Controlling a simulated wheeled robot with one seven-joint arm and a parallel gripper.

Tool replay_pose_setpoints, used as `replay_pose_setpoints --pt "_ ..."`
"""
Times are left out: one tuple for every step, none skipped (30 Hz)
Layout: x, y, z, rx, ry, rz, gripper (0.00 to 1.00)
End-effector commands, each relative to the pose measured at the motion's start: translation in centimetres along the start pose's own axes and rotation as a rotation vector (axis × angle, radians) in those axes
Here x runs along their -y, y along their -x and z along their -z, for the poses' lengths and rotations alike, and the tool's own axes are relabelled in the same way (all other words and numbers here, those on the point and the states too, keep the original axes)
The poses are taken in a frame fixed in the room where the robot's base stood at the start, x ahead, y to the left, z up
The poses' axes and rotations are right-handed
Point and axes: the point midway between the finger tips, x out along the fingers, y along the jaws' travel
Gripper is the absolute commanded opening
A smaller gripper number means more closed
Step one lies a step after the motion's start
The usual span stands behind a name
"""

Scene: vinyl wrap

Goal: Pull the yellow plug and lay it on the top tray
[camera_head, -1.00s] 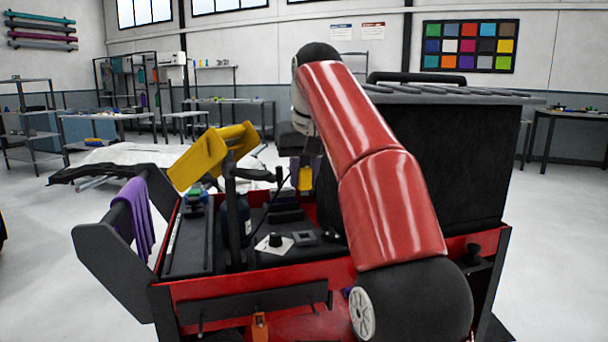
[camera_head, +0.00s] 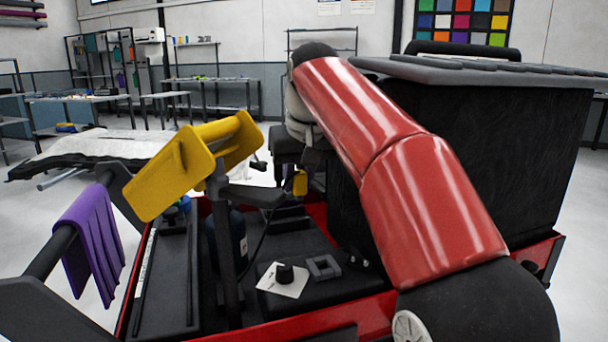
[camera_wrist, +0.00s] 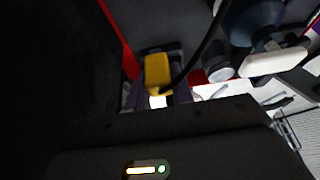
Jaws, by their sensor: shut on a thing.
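The yellow plug (camera_head: 300,183) hangs at my gripper (camera_head: 304,170), at the end of my red arm, above the far part of the cart. A thin black cable runs from the plug down toward the cart. In the wrist view the yellow plug (camera_wrist: 158,70) sits between the dark fingers of my gripper (camera_wrist: 158,94), and the cable leaves it toward the upper right. My gripper is shut on it. The fingertips are dark and partly hidden. The cart's top tray has a red rim (camera_head: 335,318) and holds several items.
A large black box (camera_head: 480,150) stands right of my arm. A yellow holder (camera_head: 180,170) on a black post rises at left. A purple cloth (camera_head: 88,240) hangs on the cart handle. A black knob on a white card (camera_head: 284,280) and a grey square frame (camera_head: 323,267) occupy the tray.

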Motion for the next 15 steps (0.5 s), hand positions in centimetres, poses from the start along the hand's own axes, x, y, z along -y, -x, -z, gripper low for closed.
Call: replay_pose_setpoints --pt "0.0 -0.8 -0.3 0.0 0.0 0.0 0.03" --pt "0.0 -1.0 -0.4 0.0 0.0 0.0 0.03" --pt "0.0 -1.4 -0.6 0.0 0.0 0.0 0.03" --pt "0.0 -1.6 -0.7 0.0 0.0 0.0 0.03" --pt "0.0 -1.9 -0.8 0.0 0.0 0.0 0.03" --pt "0.0 -2.2 -0.9 0.0 -0.001 0.0 0.03" --pt "0.0 -2.5 -1.0 0.0 -0.001 -0.001 0.03" --pt "0.0 -2.7 -1.1 0.0 -0.001 -0.001 0.03" --pt "-0.1 -3.1 -1.3 0.0 -0.001 -0.001 0.03" --pt "-0.1 -3.3 -1.4 0.0 -0.001 -0.001 0.03" --pt "-0.1 -3.5 -1.5 0.0 -0.001 -0.001 0.03" --pt "-0.1 -3.9 -1.6 0.0 -0.001 -0.001 0.03" --pt "-0.1 -4.1 -1.7 0.0 -0.001 -0.001 0.03" --pt "-0.1 -4.3 -1.8 -0.001 -0.001 -0.001 0.03" --pt "-0.1 -4.6 -1.9 -0.001 -0.001 -0.001 0.03"
